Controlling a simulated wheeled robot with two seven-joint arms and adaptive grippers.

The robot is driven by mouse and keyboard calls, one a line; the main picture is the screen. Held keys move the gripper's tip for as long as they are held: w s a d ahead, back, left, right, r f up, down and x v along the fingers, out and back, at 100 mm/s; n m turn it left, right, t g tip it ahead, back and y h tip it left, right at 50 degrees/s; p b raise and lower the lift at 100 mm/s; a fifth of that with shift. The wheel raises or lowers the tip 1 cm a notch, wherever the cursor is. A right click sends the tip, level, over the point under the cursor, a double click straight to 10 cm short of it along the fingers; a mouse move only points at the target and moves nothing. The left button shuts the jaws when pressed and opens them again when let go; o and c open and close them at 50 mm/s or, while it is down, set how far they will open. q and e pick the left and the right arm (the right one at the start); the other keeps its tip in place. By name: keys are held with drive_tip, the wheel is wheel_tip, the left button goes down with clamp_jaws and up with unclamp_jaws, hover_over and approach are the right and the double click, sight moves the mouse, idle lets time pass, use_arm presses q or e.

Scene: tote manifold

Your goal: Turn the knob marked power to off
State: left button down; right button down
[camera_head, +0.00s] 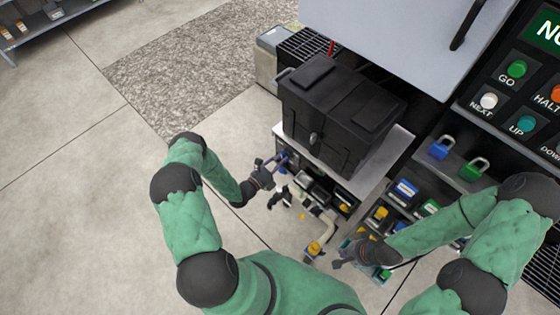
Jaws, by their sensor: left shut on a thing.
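I cannot make out a knob marked power in the head view, and no such label is readable. My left gripper (272,168) is shut on a small blue object (281,160) at the front left corner of the light-topped cart, below the black case. Whether that object is a knob or something loose is too small to tell. My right gripper (348,254) is low in front of the shelves of small parts, beside the pipe fitting. Its fingers are too small and dark to tell whether they are open.
The black case (325,110) stands on the cart top (392,150). A panel with buttons marked GO, NEXT and UP (519,125) is at the right. Blue (438,150) and green (471,171) padlocks sit below it. A beige pipe with a yellow part (314,248) is between my grippers.

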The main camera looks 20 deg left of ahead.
use_arm(q)
drive_tip(key=shift+n, duration=0.6)
drive_tip(key=c, duration=1.1)
unclamp_jaws()
drive_tip(key=shift+o, duration=0.2)
drive_tip(key=v, duration=1.2)
